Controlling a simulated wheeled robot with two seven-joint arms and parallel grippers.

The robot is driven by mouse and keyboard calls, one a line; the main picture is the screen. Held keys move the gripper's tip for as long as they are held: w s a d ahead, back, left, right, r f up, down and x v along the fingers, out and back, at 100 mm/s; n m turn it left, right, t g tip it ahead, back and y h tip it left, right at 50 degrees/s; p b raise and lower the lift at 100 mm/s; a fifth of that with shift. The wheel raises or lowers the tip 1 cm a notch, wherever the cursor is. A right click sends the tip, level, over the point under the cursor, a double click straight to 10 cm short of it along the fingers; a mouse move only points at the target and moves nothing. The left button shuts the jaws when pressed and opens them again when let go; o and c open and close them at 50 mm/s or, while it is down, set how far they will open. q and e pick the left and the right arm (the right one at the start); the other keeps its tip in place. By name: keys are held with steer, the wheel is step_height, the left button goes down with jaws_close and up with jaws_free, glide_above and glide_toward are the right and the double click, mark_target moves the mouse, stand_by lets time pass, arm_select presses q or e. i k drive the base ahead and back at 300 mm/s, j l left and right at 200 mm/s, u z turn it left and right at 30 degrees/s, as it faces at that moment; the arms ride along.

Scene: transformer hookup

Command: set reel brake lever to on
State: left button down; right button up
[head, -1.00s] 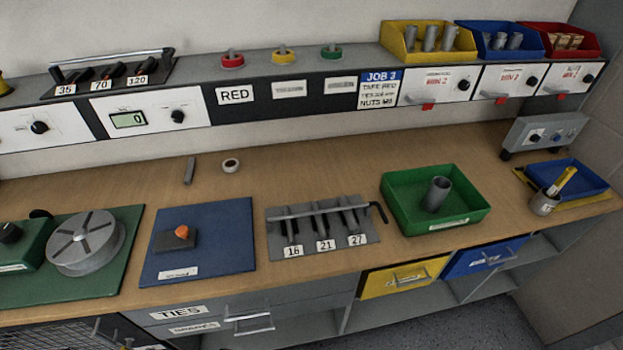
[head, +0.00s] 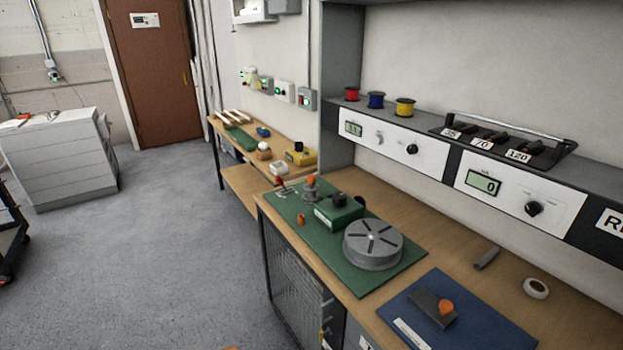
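A grey slotted reel (head: 373,243) lies on a green mat (head: 377,283) at the left end of the bench. Beside it stands a green box (head: 339,213) with a black knob (head: 340,198) on top. A small black part (head: 360,203) shows behind the box, partly hidden. Farther along the mat are a grey post with an orange top (head: 311,187), a small orange piece (head: 301,219) and a small red part (head: 279,181). I cannot tell which of these is the brake lever, or how it is set.
A blue mat (head: 480,327) with a dark block (head: 432,306) lies nearer on the bench, beside a grey tube (head: 486,258) and tape roll (head: 536,288). A second bench (head: 250,178) stands beyond.

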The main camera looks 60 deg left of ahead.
mark_target(279, 180)
steer(key=j+u, duration=0.1)
steer(key=u, duration=0.7)
steer(key=i+j+u, duration=0.1)
steer(key=u, duration=0.75)
steer(key=i+u, duration=0.15)
steer(key=u, duration=0.25)
